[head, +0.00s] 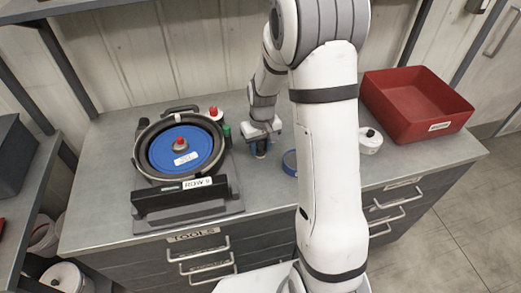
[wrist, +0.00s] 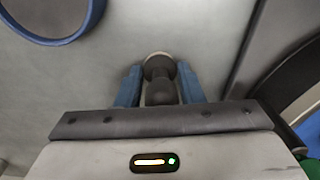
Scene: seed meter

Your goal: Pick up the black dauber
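The black dauber (wrist: 160,88) stands between the two blue fingers of my gripper (wrist: 160,88) in the wrist view. It is dark, with a narrower waist and a pale rim at its far end. A narrow gap shows on each side of it, so the fingers look open around it and not pressed on it. In the head view my gripper (head: 260,148) is low over the bench, right of the round seed meter, and mostly hides the dauber.
The seed meter (head: 151,197) with its blue disc stands close on the left. A blue tape ring (head: 290,162) lies just right of my gripper; it also shows in the wrist view (wrist: 92,18). A white lidded pot (head: 370,146) and a red bin (head: 410,126) stand farther right.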

